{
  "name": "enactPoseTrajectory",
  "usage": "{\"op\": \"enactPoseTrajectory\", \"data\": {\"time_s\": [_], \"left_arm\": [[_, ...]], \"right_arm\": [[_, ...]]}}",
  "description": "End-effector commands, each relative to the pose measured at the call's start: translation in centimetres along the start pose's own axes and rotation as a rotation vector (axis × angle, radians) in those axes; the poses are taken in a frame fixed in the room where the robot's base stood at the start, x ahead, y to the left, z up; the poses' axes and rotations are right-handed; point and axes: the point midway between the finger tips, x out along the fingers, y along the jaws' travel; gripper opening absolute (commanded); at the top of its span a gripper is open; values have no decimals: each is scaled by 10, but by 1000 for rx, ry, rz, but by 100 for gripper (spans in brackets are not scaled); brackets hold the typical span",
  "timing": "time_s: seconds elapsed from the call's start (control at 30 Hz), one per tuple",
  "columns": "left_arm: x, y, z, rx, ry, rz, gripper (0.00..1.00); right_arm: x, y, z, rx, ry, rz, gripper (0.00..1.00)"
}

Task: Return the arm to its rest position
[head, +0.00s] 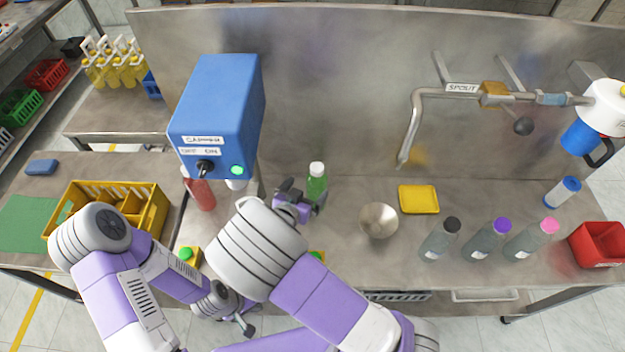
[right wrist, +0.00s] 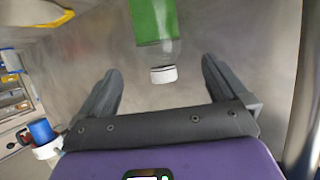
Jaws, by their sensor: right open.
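My right gripper (head: 290,192) is open beside the green bottle (head: 316,187), which stands upright on the steel bench with a white cap. In the right wrist view the bottle (right wrist: 155,25) shows beyond my open fingers (right wrist: 160,85), with nothing held between them. My right arm crosses the middle of the head view. My left gripper (head: 244,322) is low in the head view, near the front of the bench; its jaws are too small and partly hidden to read.
A blue machine (head: 217,110) with a lit green button stands left of the bottle, with a red bottle (head: 202,194) under it. A metal bowl (head: 379,221), yellow dish (head: 418,199), several grey bottles and a red bin (head: 597,245) are right. A yellow crate (head: 152,212) is left.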

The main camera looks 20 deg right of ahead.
Motion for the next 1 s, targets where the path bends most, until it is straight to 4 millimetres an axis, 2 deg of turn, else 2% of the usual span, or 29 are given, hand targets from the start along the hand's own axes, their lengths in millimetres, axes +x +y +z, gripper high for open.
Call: {"op": "enactPoseTrajectory", "data": {"time_s": [0.03, 0.2, 0.77, 0.87, 1.0], "left_arm": [[-2, 1, 0, 0, 0, 0, 0], [-3, 1, 0, 0, 0, 0, 0], [-3, 1, 0, 0, 0, 0, 0], [-11, 4, 1, 0, 0, 0, 0], [-37, 14, 2, 0, 0, 0, 0]], "right_arm": [[-7, 0, 0, -1, 0, -2, 100], [-18, 0, 0, -1, 0, 1, 100], [-18, 0, 0, -1, 0, 1, 100], [-22, 0, -8, -1, 0, 1, 100], [-32, 0, -34, -1, 0, 1, 100]]}}
